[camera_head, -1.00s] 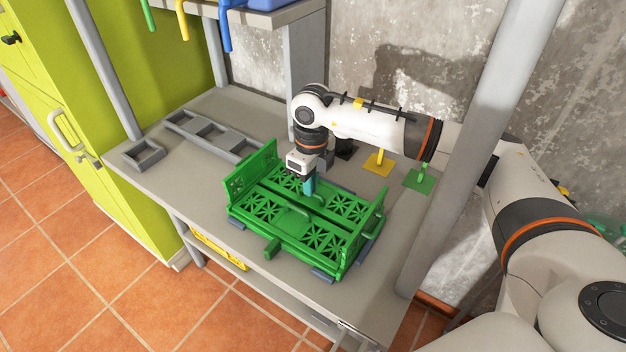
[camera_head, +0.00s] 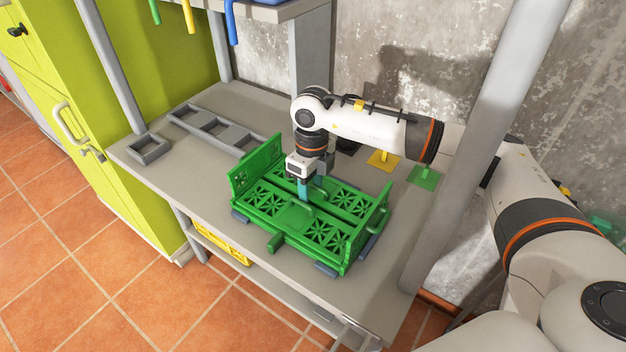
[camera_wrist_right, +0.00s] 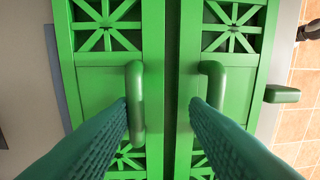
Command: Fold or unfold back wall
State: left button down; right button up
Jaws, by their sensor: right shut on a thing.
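A green folding crate (camera_head: 268,195) sits on the grey shelf, its left and right end walls (camera_head: 366,235) upright. Its back wall (camera_head: 352,201) and front wall (camera_head: 322,235) lie folded inward, close to flat. In the right wrist view, the back wall (camera_wrist_right: 88,75) is at left and the front wall (camera_wrist_right: 235,75) at right, each with a green handle. My right gripper (camera_head: 304,194) points down over the crate's middle. My left gripper is out of view.
The grey shelf (camera_head: 150,185) has free room left of the crate. A grey slotted rack (camera_head: 208,128) lies behind left. Yellow (camera_head: 384,160) and green (camera_head: 424,178) plates are at the back right. Grey posts (camera_head: 487,140) and a lime cabinet (camera_head: 125,200) flank the shelf.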

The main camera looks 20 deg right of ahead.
aim_at(313, 195)
jog(key=shift+a, duration=0.15)
jog(key=shift+w+r, duration=0.1)
jog(key=shift+r, duration=0.5)
notch_tip(313, 195, up, 11)
jog(key=d, duration=0.1)
jog(key=shift+w+b, duration=0.15)
jog(key=shift+b, duration=0.2)
jog(key=shift+f, duration=0.1)
